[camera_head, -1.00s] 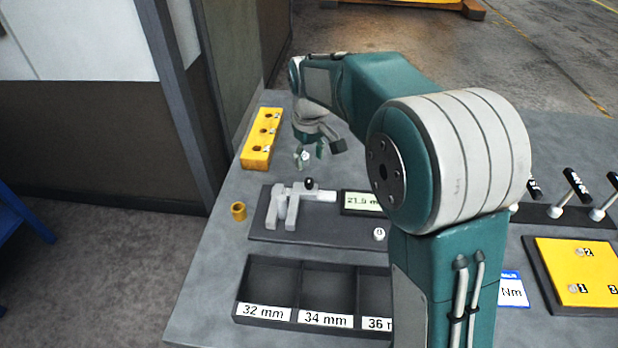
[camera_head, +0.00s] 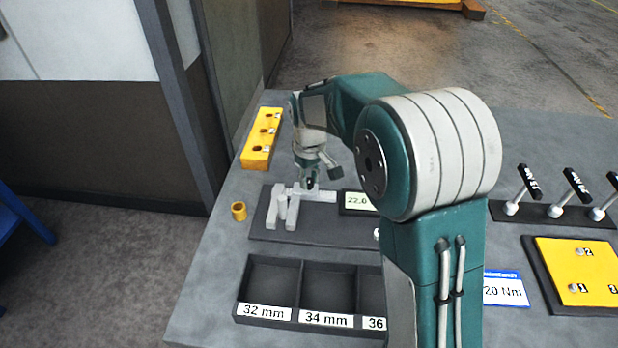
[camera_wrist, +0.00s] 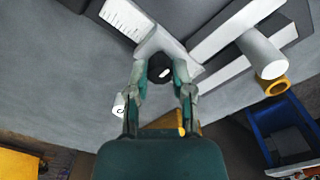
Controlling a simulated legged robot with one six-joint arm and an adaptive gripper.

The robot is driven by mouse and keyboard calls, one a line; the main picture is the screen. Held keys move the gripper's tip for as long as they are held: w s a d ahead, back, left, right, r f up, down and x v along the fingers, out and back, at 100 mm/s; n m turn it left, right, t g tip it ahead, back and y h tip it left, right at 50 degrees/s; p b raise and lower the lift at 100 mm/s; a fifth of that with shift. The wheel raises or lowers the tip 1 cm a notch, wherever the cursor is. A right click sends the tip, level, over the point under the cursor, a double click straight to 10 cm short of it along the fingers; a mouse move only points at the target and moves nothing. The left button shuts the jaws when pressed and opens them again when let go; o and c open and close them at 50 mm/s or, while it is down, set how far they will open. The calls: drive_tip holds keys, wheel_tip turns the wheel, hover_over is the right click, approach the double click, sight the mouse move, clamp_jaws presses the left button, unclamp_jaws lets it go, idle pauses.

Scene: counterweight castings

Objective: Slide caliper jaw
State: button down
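The caliper has a fixed jaw (camera_head: 272,205) at the left and a sliding jaw (camera_head: 293,211) on its bar, with a grey cylinder (camera_head: 282,207) standing between them. Its display (camera_head: 358,201) reads about 22.0. My gripper (camera_head: 311,184) is down at the bar, pointing downward. In the wrist view its fingertips (camera_wrist: 160,72) lie on either side of the caliper's black knob (camera_wrist: 161,68). The fingers look close against the knob, but I cannot tell whether they grip it. The wrist view also shows the cylinder (camera_wrist: 262,55) by the jaws.
A yellow ring (camera_head: 238,211) stands left of the caliper base (camera_head: 330,230). A yellow block with holes (camera_head: 262,140) lies behind. A bin with labelled compartments (camera_head: 270,275) is in front. Levers (camera_head: 523,190) and a yellow plate (camera_head: 578,270) are at the right.

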drive_tip(key=shift+s+d+f, duration=0.1)
drive_tip(key=shift+s+d, duration=0.1)
drive_tip(key=shift+d, duration=0.7)
drive_tip(key=shift+s+d, duration=0.15)
drive_tip(key=shift+d, duration=0.7)
drive_tip(key=shift+c, duration=2.4)
unclamp_jaws()
drive_tip(key=shift+a, duration=0.1)
wheel_tip(320, 180, up, 12)
drive_tip(key=shift+w, duration=0.1)
